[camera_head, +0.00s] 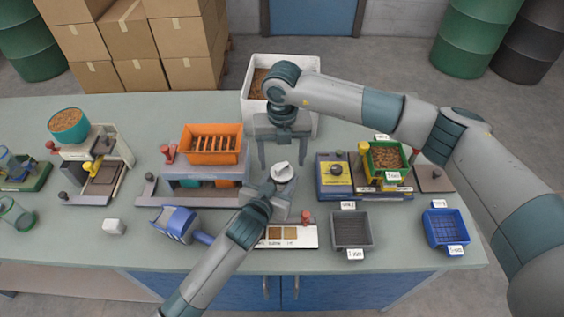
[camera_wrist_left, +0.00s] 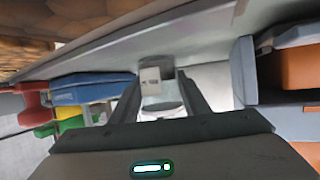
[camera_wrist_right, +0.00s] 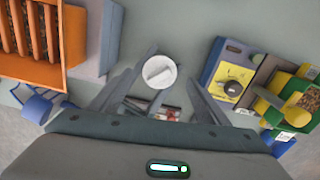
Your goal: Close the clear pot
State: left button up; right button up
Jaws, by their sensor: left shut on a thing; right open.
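The clear pot (camera_wrist_left: 160,100) shows between my left gripper's fingers in the left wrist view, with a small white label. My left gripper (camera_wrist_left: 162,95) is shut on it. A round white lid (camera_wrist_right: 160,72) with a raised ridge handle is seen from above in the right wrist view, and also in the head view (camera_head: 283,172). It appears to be on top of the pot; whether it is seated or turned tight I cannot tell. My right gripper (camera_head: 284,158) is open and empty above the lid, pointing down, its fingers on either side of it.
An orange slotted bin (camera_head: 212,144) stands left of the pot, with a blue scoop (camera_head: 178,224) nearer the front. A yellow-topped device (camera_head: 335,172) and green bin (camera_head: 386,157) are to the right. A white crate (camera_head: 310,72) is behind; a grey tray (camera_head: 351,230) is front right.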

notch_tip(320, 180, up, 9)
jog(key=shift+r, duration=0.2)
dwell(0.3)
pick_arm(q)
jog(key=o, duration=1.6)
jog(key=b+v, duration=0.3)
jog(key=v, duration=1.4)
jog(key=shift+s+a+b, duration=0.15)
jog(key=shift+s+b, duration=0.05)
jog(key=shift+b, duration=0.1)
pick_arm(e)
notch_tip(320, 180, down, 4)
jog(key=shift+r, duration=0.2)
